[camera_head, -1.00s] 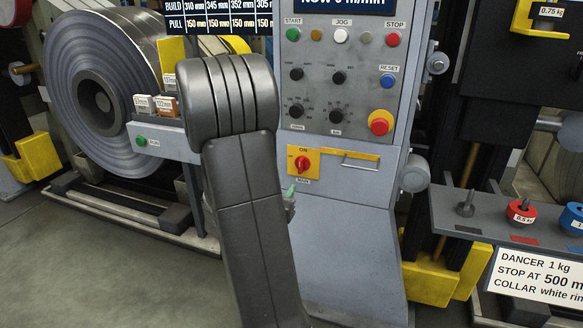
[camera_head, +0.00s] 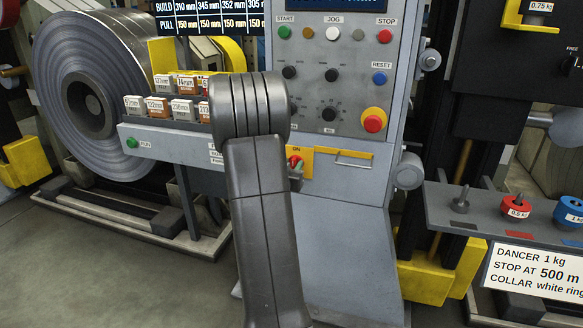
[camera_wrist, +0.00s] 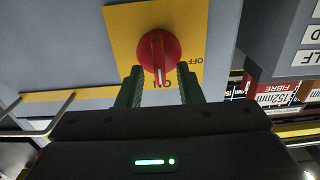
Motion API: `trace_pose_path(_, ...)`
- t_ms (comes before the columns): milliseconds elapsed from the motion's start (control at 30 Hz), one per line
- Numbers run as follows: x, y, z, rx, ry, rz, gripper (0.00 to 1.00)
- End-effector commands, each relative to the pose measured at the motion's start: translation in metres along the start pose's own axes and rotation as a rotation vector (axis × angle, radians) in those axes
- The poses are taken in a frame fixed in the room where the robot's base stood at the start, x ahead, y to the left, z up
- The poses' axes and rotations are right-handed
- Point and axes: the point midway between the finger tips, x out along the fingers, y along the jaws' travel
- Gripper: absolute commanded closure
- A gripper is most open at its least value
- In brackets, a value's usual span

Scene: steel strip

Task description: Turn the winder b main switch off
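The main switch is a red rotary knob (camera_wrist: 158,50) on a yellow plate (camera_wrist: 120,30), which appears upside down in the wrist view. Its grip and white mark point at the ON label; the OFF label is to the right. My gripper (camera_wrist: 159,72) is open, its green fingers on either side of the knob's lower part. I cannot tell whether they touch it. In the head view the red knob (camera_head: 293,161) and plate (camera_head: 307,165) are partly hidden behind my arm, and the gripper (camera_head: 297,174) is mostly hidden.
The grey console (camera_head: 340,190) carries several buttons and dials above the switch, and a handle (camera_head: 354,157) to its right. A shelf of labelled blocks (camera_head: 165,143) stands left of my arm. A weight shelf (camera_head: 480,218) is at the right.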

Motion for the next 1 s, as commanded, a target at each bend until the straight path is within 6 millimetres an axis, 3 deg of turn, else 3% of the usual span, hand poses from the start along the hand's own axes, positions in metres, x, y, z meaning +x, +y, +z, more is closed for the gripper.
trace_pose_path(133,-0.0002,-0.0001,0.0001,0.0,0.0,0.0,0.67)
trace_pose_path(300,-0.0003,-0.0002,0.0001,0.0,0.0,0.0,0.99)
trace_pose_path(333,-0.0004,-0.0002,0.0001,0.0,0.0,0.0,1.0)
trace_pose_path(667,-0.0005,-0.0007,-0.0007,-0.026,-0.001,0.0,1.0)
trace_pose_path(1000,-0.0006,-0.0033,-0.002,-0.228,-0.004,0.0,1.0)
